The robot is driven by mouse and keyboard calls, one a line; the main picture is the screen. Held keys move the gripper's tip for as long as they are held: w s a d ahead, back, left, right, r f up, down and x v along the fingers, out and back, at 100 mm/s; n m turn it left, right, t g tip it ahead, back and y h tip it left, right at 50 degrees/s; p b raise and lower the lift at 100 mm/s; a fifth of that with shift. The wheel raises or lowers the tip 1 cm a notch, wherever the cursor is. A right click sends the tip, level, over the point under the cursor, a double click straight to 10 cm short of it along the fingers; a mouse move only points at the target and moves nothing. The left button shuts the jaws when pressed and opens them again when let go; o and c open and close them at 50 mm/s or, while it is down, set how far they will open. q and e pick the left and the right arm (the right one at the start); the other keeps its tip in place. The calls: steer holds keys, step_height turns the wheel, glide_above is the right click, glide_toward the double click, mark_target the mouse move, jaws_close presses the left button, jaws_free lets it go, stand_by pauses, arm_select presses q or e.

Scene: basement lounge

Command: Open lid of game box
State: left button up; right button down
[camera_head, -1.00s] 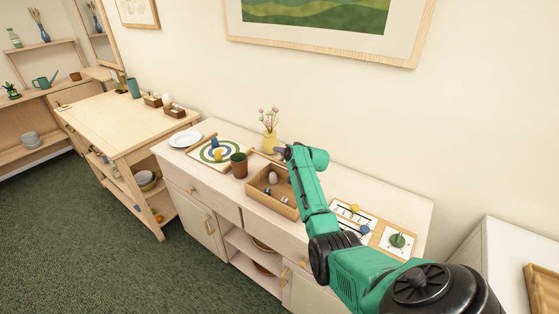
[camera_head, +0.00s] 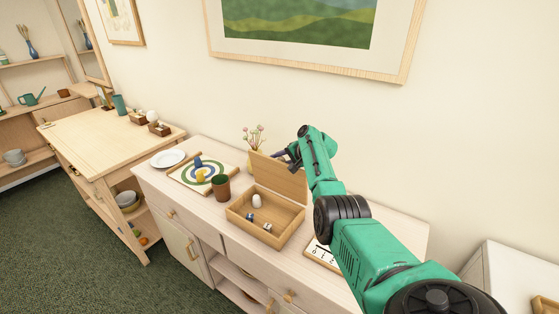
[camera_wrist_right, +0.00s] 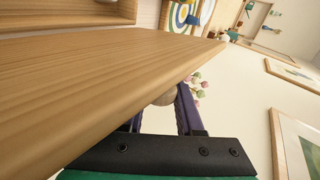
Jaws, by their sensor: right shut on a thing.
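The wooden game box (camera_head: 239,212) stands on the pale cabinet with its lid (camera_head: 283,180) raised at the back edge, roughly upright. A white egg-shaped piece (camera_head: 257,201) and small blue-and-white pieces lie inside the box. My right gripper (camera_head: 284,156) is at the lid's upper edge, shut on it. In the right wrist view the lid (camera_wrist_right: 100,75) fills the left side, and the dark fingers of the gripper (camera_wrist_right: 161,103) are at its edge, one partly hidden by it. My left gripper is in no view.
A flower vase (camera_head: 254,138) stands close behind the lid. A brown cup (camera_head: 221,188), a ringed target board (camera_head: 186,179) and a white plate (camera_head: 168,158) are left of the box. A number card (camera_head: 320,254) lies to the right, partly hidden by my arm.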

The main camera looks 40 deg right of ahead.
steer(key=shift+s+a+f, duration=0.1)
steer(key=shift+a+f, duration=0.1)
steer(key=shift+f, duration=0.25)
steer(key=c, duration=0.5)
jaws_free()
steer(key=shift+c, duration=0.2)
steer(key=v, duration=1.4)
steer(key=shift+d+r, duration=0.25)
steer(key=shift+w, duration=0.25)
